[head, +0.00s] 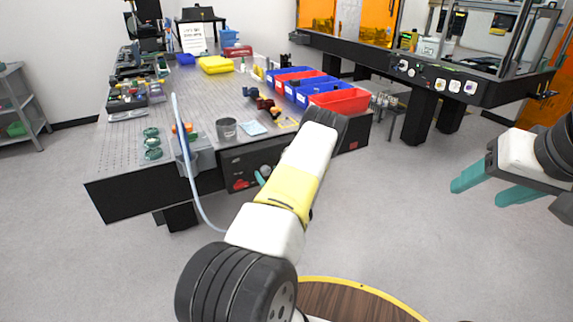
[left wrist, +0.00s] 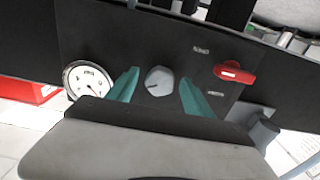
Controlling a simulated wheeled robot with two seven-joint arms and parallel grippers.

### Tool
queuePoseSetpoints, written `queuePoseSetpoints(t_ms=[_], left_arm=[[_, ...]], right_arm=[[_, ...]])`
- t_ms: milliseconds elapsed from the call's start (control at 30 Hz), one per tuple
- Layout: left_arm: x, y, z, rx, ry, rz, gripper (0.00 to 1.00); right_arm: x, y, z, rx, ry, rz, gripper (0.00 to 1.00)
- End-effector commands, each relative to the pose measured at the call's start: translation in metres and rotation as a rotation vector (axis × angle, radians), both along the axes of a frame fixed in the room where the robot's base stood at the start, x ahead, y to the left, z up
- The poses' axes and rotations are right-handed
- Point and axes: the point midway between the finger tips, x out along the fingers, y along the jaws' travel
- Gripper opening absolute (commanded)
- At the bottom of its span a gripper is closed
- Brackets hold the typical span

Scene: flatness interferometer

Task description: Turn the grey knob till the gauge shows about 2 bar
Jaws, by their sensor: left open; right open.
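The grey knob (left wrist: 159,80) sits on a dark panel (left wrist: 180,45), between the two teal fingers of my left gripper (left wrist: 158,78). The fingers are open, with a gap visible on each side of the knob. The round white gauge (left wrist: 86,78) is left of the knob in the left wrist view; its dark needle shows, but its figures are too small to read. In the head view, my left gripper (head: 262,177) is at the panel front (head: 238,164), and my arm hides the gauge. My right gripper (head: 480,192) is open and empty, away from the bench at the right.
A red handle (left wrist: 235,72) is right of the knob in the left wrist view. A pale hose (head: 186,165) hangs left of the panel.

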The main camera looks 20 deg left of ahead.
Motion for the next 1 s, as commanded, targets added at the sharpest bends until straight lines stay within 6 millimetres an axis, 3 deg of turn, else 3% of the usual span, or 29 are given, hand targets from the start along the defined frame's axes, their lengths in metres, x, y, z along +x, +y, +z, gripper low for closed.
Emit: queuePoseSetpoints(t_ms=[267, 567, 1000], left_arm=[[0.0011, 0.0017, -0.0001, 0.001, 0.001, 0.000, 0.59], [0.0010, 0.0014, -0.0001, -0.001, 0.001, 0.000, 0.01], [0.0004, 0.0017, -0.0006, 0.056, 0.069, 0.001, 0.00]], right_arm=[[0.0000, 0.0000, 0.0000, 0.000, 0.000, 0.000, 0.59], [-0.0001, 0.0000, 0.0001, 0.000, 0.000, 0.000, 0.59], [0.0000, 0.0000, 0.0000, 0.000, 0.000, 0.000, 0.59]])
